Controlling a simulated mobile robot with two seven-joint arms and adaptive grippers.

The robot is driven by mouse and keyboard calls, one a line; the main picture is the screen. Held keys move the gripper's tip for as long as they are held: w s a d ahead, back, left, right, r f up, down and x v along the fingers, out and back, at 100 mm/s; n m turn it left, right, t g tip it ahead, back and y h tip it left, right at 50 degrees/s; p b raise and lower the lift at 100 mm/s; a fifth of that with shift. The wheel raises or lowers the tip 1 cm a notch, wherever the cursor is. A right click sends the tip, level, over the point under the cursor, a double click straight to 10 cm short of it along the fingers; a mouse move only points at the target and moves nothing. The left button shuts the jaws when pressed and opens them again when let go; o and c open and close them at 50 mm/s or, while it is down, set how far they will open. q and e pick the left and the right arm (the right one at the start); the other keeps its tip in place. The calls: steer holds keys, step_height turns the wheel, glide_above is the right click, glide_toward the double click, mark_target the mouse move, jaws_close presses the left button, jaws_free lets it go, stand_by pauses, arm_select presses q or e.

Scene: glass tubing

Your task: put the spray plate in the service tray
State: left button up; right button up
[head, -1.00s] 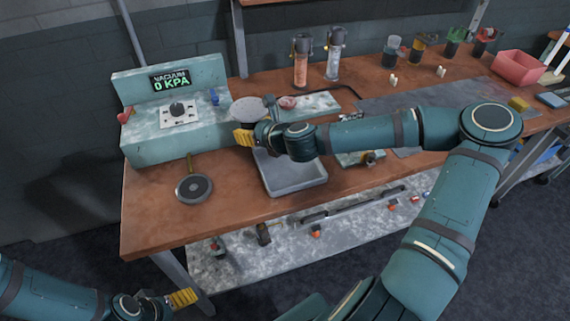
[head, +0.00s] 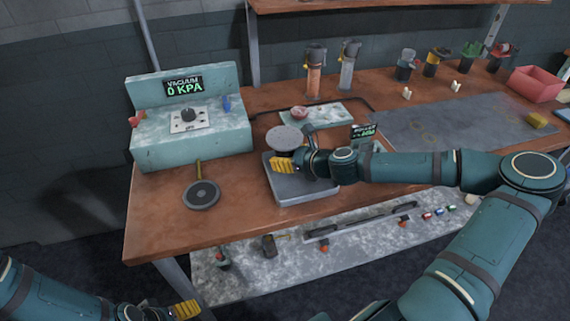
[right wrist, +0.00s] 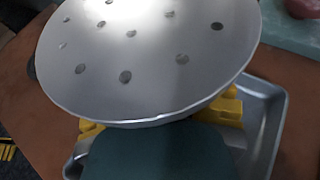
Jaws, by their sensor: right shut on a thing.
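The spray plate is a grey round disc with several holes (head: 285,138); it fills the upper part of the right wrist view (right wrist: 150,50). My right gripper (head: 284,164) is shut on it, its yellow fingers under the near rim in the right wrist view. The service tray is a shallow grey tray (head: 308,198) on the bench; part of its rim shows in the right wrist view (right wrist: 277,115). The plate is held above the tray's far-left part. The gripper hides part of the tray. My left gripper (head: 185,309) is low at the bottom left, away from the bench.
A vacuum unit reading 0 KPA (head: 190,135) stands at the left. A dark round pan-like tool (head: 202,194) lies left of the tray. Behind are a pale slab (head: 330,112) and two upright cylinders (head: 315,75).

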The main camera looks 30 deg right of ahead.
steer(key=shift+f, duration=1.1)
steer(key=shift+f+b, duration=0.15)
steer(key=shift+b, duration=0.15)
steer(key=o, duration=1)
steer(key=shift+s+d+r, duration=0.1)
steer(key=shift+s+r, duration=0.05)
steer(key=shift+r, duration=0.05)
steer(key=p+v, duration=0.3)
steer(key=v, duration=0.7)
steer(key=shift+s+r+p, duration=0.1)
steer(key=shift+s+p, duration=0.05)
steer(key=shift+p, duration=0.2)
steer(key=shift+s+d+r, duration=0.2)
steer(key=shift+s+d, duration=0.05)
steer(key=shift+s, duration=0.3)
